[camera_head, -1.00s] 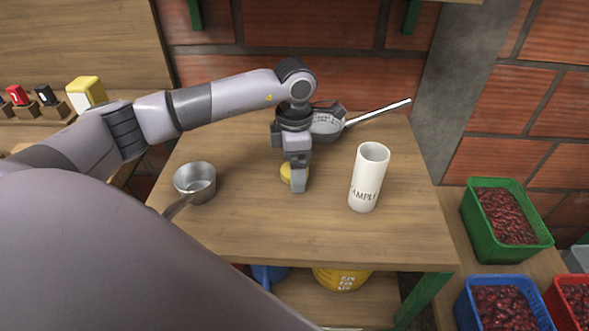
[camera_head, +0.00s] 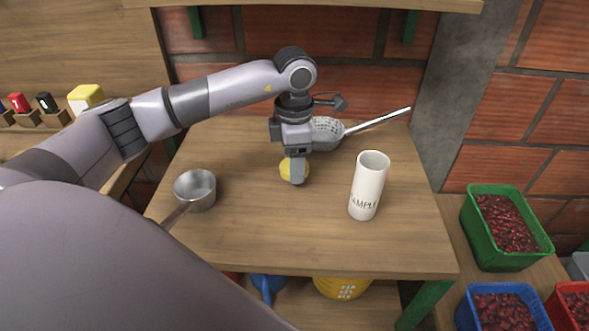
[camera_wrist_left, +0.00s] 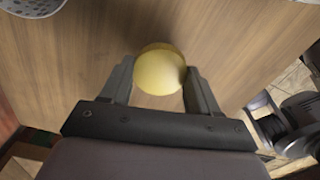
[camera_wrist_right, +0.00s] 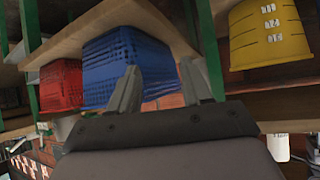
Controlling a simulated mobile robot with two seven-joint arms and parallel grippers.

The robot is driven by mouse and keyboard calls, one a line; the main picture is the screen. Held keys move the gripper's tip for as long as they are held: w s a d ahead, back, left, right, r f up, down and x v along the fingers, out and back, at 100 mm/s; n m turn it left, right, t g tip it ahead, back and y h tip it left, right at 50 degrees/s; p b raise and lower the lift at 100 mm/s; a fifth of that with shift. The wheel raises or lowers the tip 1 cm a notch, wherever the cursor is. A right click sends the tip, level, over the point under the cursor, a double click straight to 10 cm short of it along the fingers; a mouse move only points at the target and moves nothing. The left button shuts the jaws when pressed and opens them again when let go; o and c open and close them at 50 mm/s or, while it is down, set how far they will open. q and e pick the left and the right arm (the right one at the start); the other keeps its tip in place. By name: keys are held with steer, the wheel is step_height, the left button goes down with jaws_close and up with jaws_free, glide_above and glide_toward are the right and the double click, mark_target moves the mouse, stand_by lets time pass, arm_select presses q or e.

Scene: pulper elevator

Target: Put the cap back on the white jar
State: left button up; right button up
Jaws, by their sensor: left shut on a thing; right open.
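The white jar (camera_head: 367,190) stands upright on the right part of the table, with lettering on its side and no cap on its top. The round yellow cap (camera_head: 288,170) is at my left gripper (camera_head: 297,180), left of the jar and apart from it. In the left wrist view, my left gripper is shut on the cap (camera_wrist_left: 158,70), with a finger at each side. The gap between cap and table is hard to judge. My right gripper (camera_wrist_right: 160,85) shows only in its wrist view, open and empty, away from the tabletop.
A metal saucepan (camera_head: 196,188) stands on the table's left side. A strainer (camera_head: 328,133) with a long handle lies at the back, behind my left gripper. The table's (camera_head: 300,235) front middle is clear. A blue crate (camera_wrist_right: 125,65) is near my right gripper.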

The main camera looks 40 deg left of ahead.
arm_select(q)
step_height(320, 180, up, 17)
steer(key=p, duration=0.1)
steer(key=shift+f, duration=0.2)
